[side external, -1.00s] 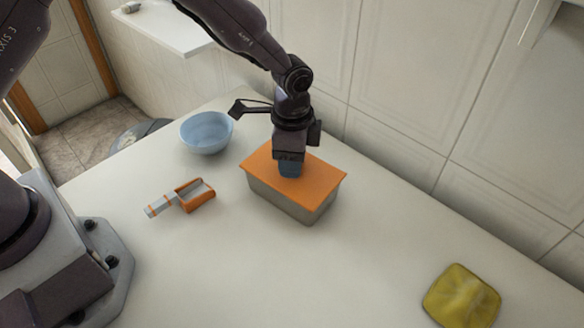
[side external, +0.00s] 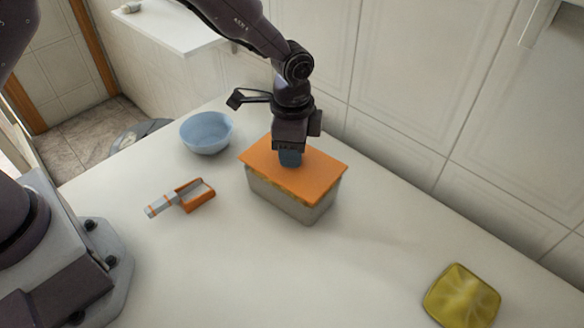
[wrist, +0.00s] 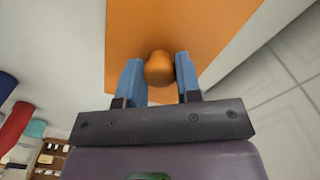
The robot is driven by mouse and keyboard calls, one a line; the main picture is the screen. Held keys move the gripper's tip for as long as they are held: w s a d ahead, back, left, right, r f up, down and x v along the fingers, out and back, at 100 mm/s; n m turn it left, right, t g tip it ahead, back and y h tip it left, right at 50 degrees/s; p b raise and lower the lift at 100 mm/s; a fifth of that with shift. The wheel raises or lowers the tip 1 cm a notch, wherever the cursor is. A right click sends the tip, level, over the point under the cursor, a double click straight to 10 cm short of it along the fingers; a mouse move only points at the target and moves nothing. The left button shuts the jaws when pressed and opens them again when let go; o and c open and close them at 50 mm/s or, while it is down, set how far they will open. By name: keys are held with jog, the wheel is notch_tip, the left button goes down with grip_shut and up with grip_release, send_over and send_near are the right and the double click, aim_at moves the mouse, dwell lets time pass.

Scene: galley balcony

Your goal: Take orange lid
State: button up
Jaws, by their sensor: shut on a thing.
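The orange lid (side external: 312,178) is a flat rectangle with a round orange knob (wrist: 159,68), seen between my blue fingers in the wrist view. My gripper (side external: 290,160) is shut on this knob from above. The lid is raised slightly above the grey rectangular container (side external: 285,201), with a narrow gap along the front edge in the side view. The container stands on the white counter, and its inside is mostly hidden under the lid.
A light blue bowl (side external: 207,133) stands behind and left of the container. An orange and white scoop-like tool (side external: 183,198) lies to its left. A yellow-green square dish or cloth (side external: 461,296) lies at the front right. The counter (side external: 330,275) is clear between. A tiled wall (side external: 405,110) rises behind.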

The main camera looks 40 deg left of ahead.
jog(key=shift+r, duration=3)
jog(key=shift+d, duration=0.1)
